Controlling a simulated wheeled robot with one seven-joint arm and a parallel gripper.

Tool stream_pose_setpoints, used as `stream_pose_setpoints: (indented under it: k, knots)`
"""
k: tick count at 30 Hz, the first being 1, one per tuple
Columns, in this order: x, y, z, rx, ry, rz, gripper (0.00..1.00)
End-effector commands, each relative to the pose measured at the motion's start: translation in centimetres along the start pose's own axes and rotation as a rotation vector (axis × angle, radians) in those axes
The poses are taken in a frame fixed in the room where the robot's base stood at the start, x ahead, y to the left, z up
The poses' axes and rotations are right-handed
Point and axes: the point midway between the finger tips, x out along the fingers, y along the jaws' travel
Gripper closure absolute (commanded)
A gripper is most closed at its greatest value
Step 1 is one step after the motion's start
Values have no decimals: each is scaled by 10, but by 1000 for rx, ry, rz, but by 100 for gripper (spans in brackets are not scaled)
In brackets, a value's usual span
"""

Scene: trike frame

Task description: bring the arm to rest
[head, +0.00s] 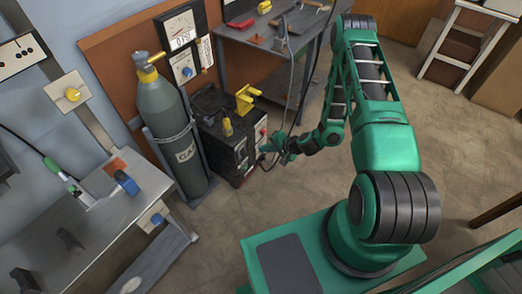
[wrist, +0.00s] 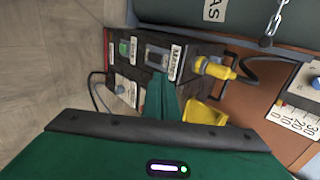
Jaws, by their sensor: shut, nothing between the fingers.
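My green arm reaches away from my base and bends down, so that my gripper (head: 277,150) hangs in front of the black machine (head: 213,108). In the wrist view the fingers of my gripper (wrist: 160,98) are together with nothing between them. They point toward the machine's front panel, which has switches, a small display and white labels. I cannot tell from these views how wide the gap to the panel is.
A grey gas cylinder (head: 165,115) stands left of the machine. A grey workbench (head: 95,235) is at the left, and another bench (head: 262,42) with tools is at the back. A hanging cable (head: 290,75) runs near my gripper. The floor (head: 300,190) around my base is partly clear.

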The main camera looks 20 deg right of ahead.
Motion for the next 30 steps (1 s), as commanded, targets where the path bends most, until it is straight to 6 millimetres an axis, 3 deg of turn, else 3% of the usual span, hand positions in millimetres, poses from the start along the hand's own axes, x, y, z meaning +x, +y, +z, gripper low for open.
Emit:
stream_pose_setpoints:
  k: [20,26,30]
  knots:
    - [-5,-8,-2,-28,-10,6,100]
    - [-34,-38,-12,-158,-60,52,100]
    - [-63,-58,-18,-261,-99,108,100]
